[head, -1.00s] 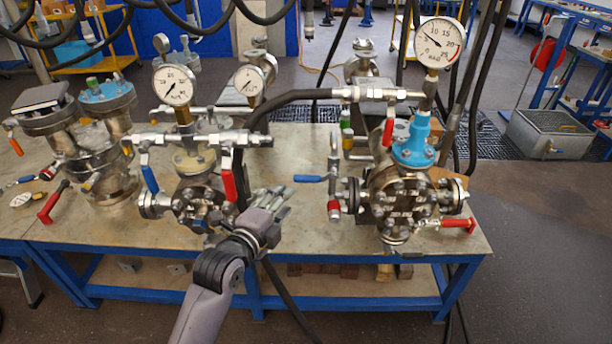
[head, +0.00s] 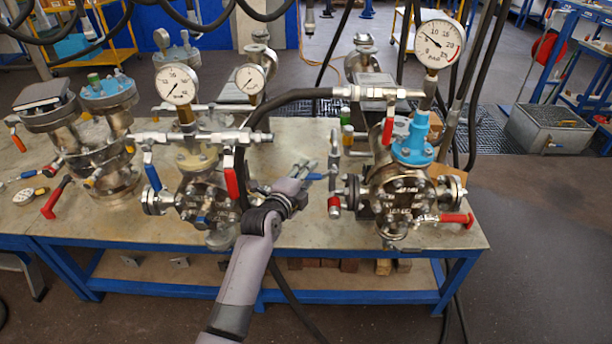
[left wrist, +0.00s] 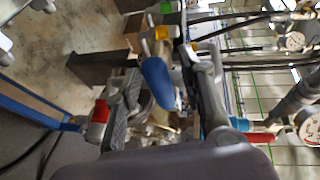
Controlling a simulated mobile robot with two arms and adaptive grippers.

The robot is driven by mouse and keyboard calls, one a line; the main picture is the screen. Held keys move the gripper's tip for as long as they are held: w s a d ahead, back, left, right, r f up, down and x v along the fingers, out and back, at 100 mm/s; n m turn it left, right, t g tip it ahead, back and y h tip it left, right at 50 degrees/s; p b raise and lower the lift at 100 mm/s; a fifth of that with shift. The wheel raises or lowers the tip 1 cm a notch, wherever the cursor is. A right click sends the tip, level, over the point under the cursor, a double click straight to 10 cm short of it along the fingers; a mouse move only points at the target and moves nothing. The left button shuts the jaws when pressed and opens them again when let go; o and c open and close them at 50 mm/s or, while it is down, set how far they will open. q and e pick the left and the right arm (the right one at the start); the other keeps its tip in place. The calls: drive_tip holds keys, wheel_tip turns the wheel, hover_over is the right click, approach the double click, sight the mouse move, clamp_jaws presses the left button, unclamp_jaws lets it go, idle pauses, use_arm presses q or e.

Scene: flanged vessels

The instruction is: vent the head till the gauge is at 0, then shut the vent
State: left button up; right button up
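The right-hand flanged vessel (head: 400,196) stands on the bench under a blue cap (head: 413,140). Its round white gauge (head: 438,46) has the needle up and left of centre, clearly off the low end. A blue lever (head: 317,176) sticks out left from the valve at the vessel's left side. My left gripper (head: 303,172) is at this lever and partly hides it. In the left wrist view the blue lever (left wrist: 158,82) lies between the two spread fingers of my left gripper (left wrist: 160,100); contact cannot be told. My right gripper is not in view.
A middle vessel (head: 200,195) with two gauges and blue and red levers stands left of my arm. Another vessel (head: 105,160) is at the far left. A red lever (head: 456,219) juts out right of the right-hand vessel. A black hose (head: 290,97) arches over the bench.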

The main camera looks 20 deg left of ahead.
use_arm(q)
clamp_jaws()
idle(0.3)
idle(0.5)
